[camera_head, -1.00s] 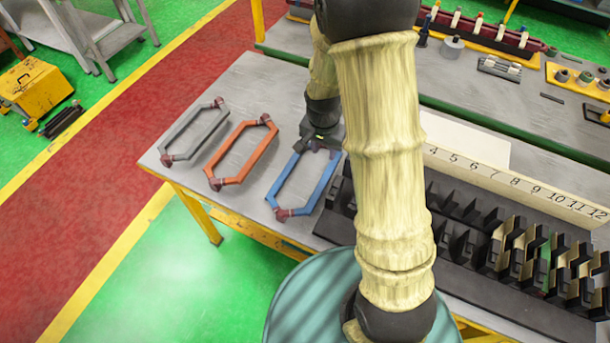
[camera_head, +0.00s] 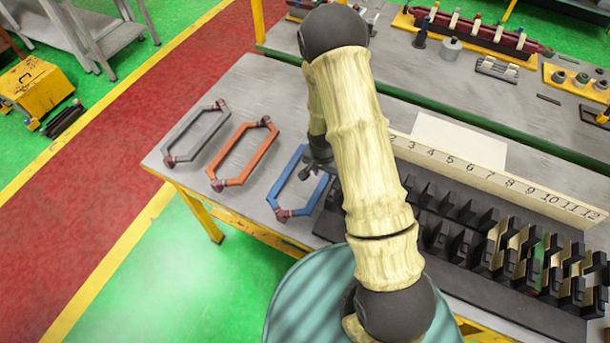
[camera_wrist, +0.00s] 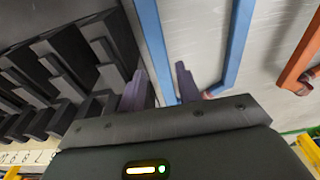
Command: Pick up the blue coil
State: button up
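The blue coil (camera_head: 318,192), a long hexagonal frame with dark reddish ends, lies on the grey table as the rightmost of three coils. My gripper (camera_head: 318,168) is at its far right part in the head view and hides some of it. In the wrist view my gripper (camera_wrist: 160,88) is open, with purple fingers apart. One long blue side of the coil (camera_wrist: 152,40) runs between the fingers, the right finger close beside it. The wrist view does not show how deep the fingers reach around it.
An orange coil (camera_head: 242,153) and a grey coil (camera_head: 196,132) lie to the left. A black slotted stator rack (camera_head: 470,225) with a numbered strip (camera_head: 485,172) stands close on the right. Bare table lies between the coils.

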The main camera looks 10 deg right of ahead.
aim_at(324, 181)
jog(key=shift+f, duration=0.2)
jog(key=shift+w+d+f+p, duration=0.15)
jog(key=shift+f+p, duration=0.25)
jog(key=shift+f, duration=0.8)
jog(key=shift+w+d+f+p, duration=0.1)
jog(key=shift+f+p, duration=0.25)
jog(key=shift+f, duration=0.85)
grip_shut()
